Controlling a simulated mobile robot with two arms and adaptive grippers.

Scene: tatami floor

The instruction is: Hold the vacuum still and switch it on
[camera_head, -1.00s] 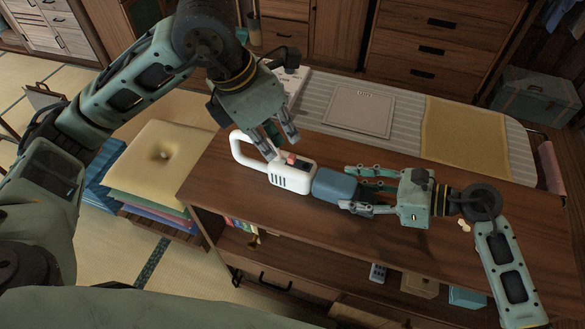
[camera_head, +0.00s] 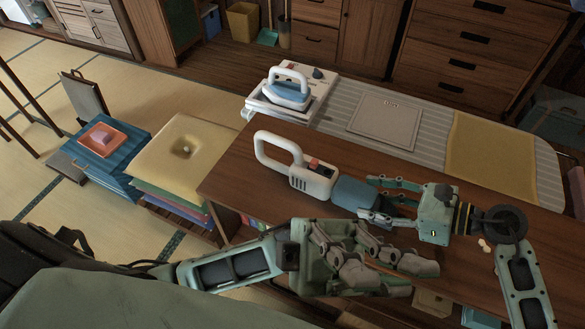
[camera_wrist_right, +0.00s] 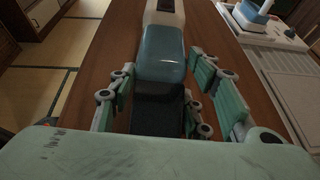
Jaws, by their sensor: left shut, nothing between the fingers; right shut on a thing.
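The handheld vacuum (camera_head: 316,182) lies on the wooden table, with a white loop handle at the left, a white middle and a blue-grey front end. A small red switch (camera_head: 314,162) sits on its top beside a dark panel; I cannot tell its setting. My right gripper (camera_head: 368,198) is shut around the blue-grey end. In the right wrist view, the fingers (camera_wrist_right: 160,85) flank the vacuum's blue-grey part (camera_wrist_right: 162,52) on both sides. My left gripper (camera_head: 420,278) is shut and empty, low in the head view, apart from the vacuum.
Stacked cushions (camera_head: 185,155) stand left. The table's left end (camera_head: 235,165) is bare.

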